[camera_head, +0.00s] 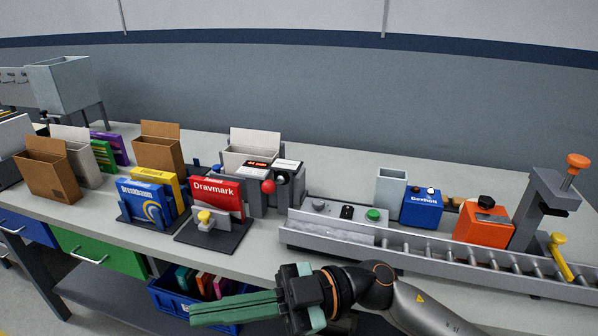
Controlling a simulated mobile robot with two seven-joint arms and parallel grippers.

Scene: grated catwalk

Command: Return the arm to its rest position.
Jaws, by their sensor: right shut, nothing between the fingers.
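My right gripper (197,311) has long green fingers that lie together, shut and empty. It points left in front of the workbench (264,258), low in the picture, apart from the things on the bench. My right arm (400,301) comes in from the bottom right, with a black and orange wrist and a grey link. The fingers partly cover a blue crate under the bench. My left gripper is not in view.
A roller conveyor (470,256) runs along the bench's right front. A red Dravmark box (218,193) and a blue Brenkhaum box (143,204) stand on black stands. The blue crate (172,301) sits on the lower shelf. An orange-topped post (545,205) rises at right.

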